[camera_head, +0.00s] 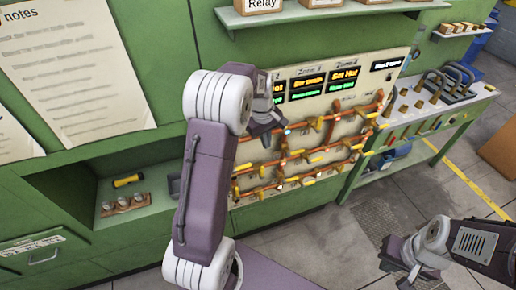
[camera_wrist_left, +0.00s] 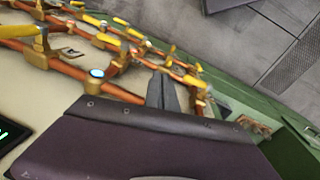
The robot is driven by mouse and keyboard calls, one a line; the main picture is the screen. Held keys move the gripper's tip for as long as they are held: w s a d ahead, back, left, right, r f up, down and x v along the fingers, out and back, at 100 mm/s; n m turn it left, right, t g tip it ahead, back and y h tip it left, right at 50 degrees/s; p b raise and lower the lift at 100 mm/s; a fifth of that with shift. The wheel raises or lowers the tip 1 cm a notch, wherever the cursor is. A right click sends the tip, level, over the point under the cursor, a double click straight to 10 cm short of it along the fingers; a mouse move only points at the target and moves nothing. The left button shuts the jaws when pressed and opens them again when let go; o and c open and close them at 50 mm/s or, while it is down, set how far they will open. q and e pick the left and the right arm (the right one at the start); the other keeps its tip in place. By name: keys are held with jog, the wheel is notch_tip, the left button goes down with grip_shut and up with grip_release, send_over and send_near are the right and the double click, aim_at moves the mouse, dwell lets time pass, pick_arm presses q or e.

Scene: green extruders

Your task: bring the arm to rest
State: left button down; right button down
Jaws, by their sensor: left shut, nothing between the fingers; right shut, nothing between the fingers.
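My left arm rises on the left of the head view and bends over at its top. Its left gripper (camera_head: 270,138) points down in front of the cream panel with copper pipes (camera_head: 240,212). In the left wrist view the fingers of this gripper (camera_wrist_left: 162,92) are closed together and empty, close to the pipes and yellow valve handles (camera_wrist_left: 105,38); whether they touch cannot be told. My right gripper (camera_head: 404,280) is at the lower right of the head view, low over the grey floor, shut and empty.
Lit displays (camera_head: 343,75) sit above the pipes. A green workbench (camera_head: 425,120) with levers stands to the right. A shelf (camera_head: 290,14) with boxes hangs above. A recess (camera_head: 160,205) at left holds a yellow flashlight (camera_head: 128,180). The floor (camera_head: 330,250) between the arms is clear.

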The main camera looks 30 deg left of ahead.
pick_arm(q)
jog(key=shift+s+d+r, duration=0.1)
jog(key=shift+s+r, duration=0.1)
jog(key=shift+w, duration=0.1)
jog(key=s+d+f+m+b, duration=0.3)
jog(key=s+d+f+b, duration=0.35)
jog(key=f+b, duration=0.35)
jog(key=s+d+f+m+b, duration=0.1)
jog(key=s+f+m+b, duration=0.1)
jog(key=s, duration=0.4)
jog(key=s+d+f+m+b, duration=0.1)
jog(key=s+f+m+b, duration=0.1)
jog(key=s+f+m, duration=0.3)
jog(key=shift+s+d+f+m, duration=0.3)
jog(key=shift+s+d+m, duration=0.1)
jog(key=shift+s+m, duration=0.65)
